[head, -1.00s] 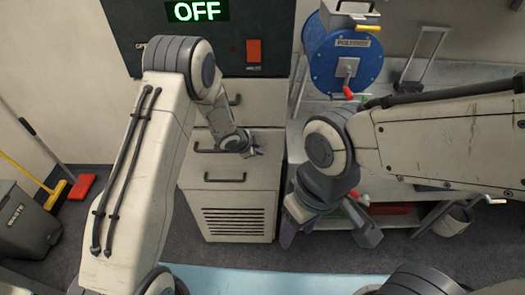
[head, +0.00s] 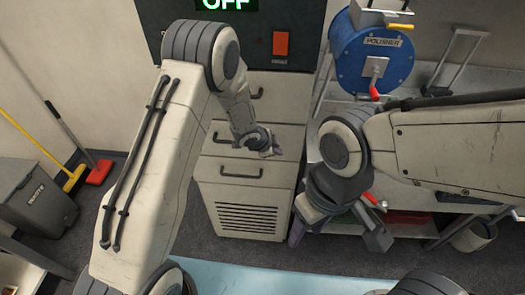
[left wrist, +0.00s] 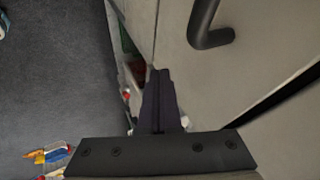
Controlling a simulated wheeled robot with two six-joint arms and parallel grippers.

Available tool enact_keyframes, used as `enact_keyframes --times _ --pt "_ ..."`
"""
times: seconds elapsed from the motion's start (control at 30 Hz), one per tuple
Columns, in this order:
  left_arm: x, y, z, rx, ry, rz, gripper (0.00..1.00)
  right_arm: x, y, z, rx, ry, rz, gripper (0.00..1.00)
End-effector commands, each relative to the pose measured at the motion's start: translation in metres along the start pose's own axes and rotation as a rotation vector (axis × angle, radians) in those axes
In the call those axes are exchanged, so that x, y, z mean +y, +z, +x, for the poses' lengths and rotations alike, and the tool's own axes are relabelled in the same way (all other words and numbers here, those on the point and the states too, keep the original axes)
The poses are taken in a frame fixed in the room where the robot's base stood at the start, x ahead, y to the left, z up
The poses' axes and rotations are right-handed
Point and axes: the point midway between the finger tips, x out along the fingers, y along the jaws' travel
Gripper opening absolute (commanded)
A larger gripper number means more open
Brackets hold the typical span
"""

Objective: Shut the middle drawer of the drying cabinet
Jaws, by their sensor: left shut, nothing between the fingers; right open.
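The drying cabinet is pale, with a dark control panel (head: 180,18) on top and drawers below. The top drawer (head: 285,95) has a dark bar handle. The middle drawer (head: 292,138) also has one, partly hidden by my left arm. The bottom drawer (head: 243,200) has a handle and a vent grille. I cannot tell how far the middle drawer stands out. My left gripper (head: 274,152) is shut and empty, in front of the middle drawer's right part. The left wrist view shows its closed fingers (left wrist: 160,100) beside a pale front with a handle (left wrist: 210,25). My right gripper (head: 338,230) is open, right of the cabinet.
A blue polisher drum (head: 350,55) stands on a pale bench to the right, with a bucket (head: 474,236) near its foot. Dark floor lies open left of the cabinet.

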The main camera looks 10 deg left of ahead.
Motion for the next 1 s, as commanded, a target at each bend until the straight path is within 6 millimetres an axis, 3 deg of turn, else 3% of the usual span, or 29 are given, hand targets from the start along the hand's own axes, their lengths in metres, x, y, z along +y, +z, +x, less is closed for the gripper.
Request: enact_keyframes --times 0.03,0.2,0.4,0.87,1.0 --pt "0.011 -0.001 0.002 0.000 0.005 0.004 0.00 0.001 0.001 0.013 0.000 0.000 -0.001 0.51" --pt "0.005 0.000 -0.047 -0.003 0.000 0.001 0.00 0.001 0.000 0.007 0.000 0.000 -0.001 0.51" --pt "0.006 0.002 -0.086 -0.006 0.002 -0.002 0.00 0.000 0.000 0.003 0.000 0.000 0.000 0.51" --pt "0.006 -0.003 -0.110 -0.032 -0.007 -0.020 0.00 0.000 0.000 0.002 0.000 0.000 0.000 0.51" --pt "0.012 -0.017 -0.142 -0.141 -0.050 -0.132 0.00 0.000 0.000 0.006 0.000 0.000 0.000 0.51"
